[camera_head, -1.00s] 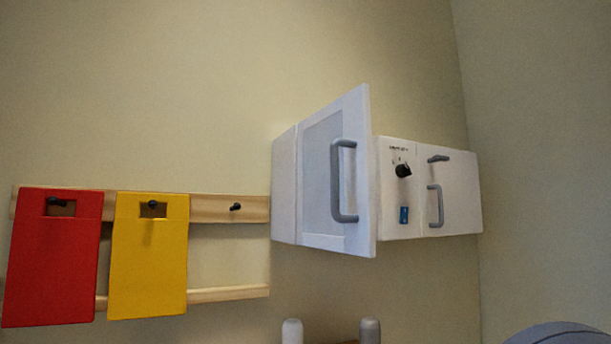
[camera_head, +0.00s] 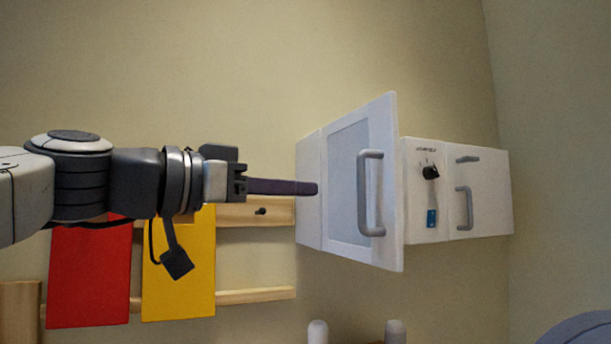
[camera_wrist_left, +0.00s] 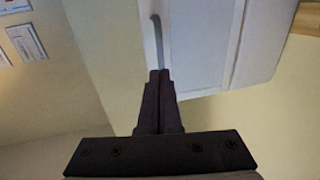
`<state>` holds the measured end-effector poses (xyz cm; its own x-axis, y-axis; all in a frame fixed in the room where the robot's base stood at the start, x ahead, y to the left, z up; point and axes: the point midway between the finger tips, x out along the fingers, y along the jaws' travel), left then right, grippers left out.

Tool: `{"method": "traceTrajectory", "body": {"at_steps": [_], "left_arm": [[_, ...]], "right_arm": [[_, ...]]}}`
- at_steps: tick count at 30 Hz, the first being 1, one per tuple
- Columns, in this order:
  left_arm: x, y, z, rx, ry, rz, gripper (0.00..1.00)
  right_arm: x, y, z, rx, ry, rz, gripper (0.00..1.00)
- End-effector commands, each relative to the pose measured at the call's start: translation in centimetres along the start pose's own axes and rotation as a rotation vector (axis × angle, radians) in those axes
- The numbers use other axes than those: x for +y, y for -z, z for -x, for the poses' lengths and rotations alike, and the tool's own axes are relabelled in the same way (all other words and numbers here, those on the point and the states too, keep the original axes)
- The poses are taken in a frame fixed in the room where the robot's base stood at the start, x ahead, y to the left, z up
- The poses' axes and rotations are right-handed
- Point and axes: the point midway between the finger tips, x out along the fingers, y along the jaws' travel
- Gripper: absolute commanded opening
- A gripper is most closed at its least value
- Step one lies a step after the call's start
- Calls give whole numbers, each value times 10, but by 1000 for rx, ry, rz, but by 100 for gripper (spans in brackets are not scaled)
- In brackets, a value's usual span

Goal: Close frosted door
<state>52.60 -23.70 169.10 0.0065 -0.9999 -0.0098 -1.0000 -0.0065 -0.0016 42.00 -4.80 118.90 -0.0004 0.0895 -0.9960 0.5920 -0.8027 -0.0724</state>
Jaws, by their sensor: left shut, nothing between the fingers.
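The frosted door (camera_head: 348,140) is a white-framed panel with a pale frosted pane on the wall cabinet (camera_head: 309,190). It stands partly open, its right edge swung out towards me, with a grey bar handle (camera_head: 371,232) near that edge. My left gripper (camera_head: 317,188) reaches in from the left, shut and empty. Its fingertips overlap the cabinet's left side in the picture, left of the pane; I cannot tell whether they touch. In the left wrist view the shut fingers (camera_wrist_left: 158,78) point towards the white cabinet front, with a grey handle (camera_wrist_left: 157,40) just beyond their tips. My right gripper is out of view.
Right of the door are a panel with a black knob (camera_head: 430,172) and blue switch (camera_head: 431,218), and another grey handle (camera_head: 464,208). Red (camera_head: 88,275) and yellow (camera_head: 190,290) boards hang from a wooden rack (camera_head: 255,295) below my left arm. The wall above is clear.

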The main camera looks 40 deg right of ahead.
Motion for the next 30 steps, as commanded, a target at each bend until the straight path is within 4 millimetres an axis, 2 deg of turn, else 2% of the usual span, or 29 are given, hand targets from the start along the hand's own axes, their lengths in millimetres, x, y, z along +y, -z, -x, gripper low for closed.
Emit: {"method": "traceTrajectory", "body": {"at_steps": [1, 6, 12, 18, 30], "left_arm": [[1, 6, -13, -3, -5, 5, 0], [1, 5, -49, -4, -3, 5, 0], [0, 3, -74, -3, -1, 3, 0], [0, 0, -83, -2, 1, 2, 0], [-1, -1, -83, -1, 6, 2, 0]], "right_arm": [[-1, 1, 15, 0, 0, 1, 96], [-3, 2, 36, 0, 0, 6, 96], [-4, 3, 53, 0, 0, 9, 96], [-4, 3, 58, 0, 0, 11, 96], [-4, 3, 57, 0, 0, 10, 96]]}}
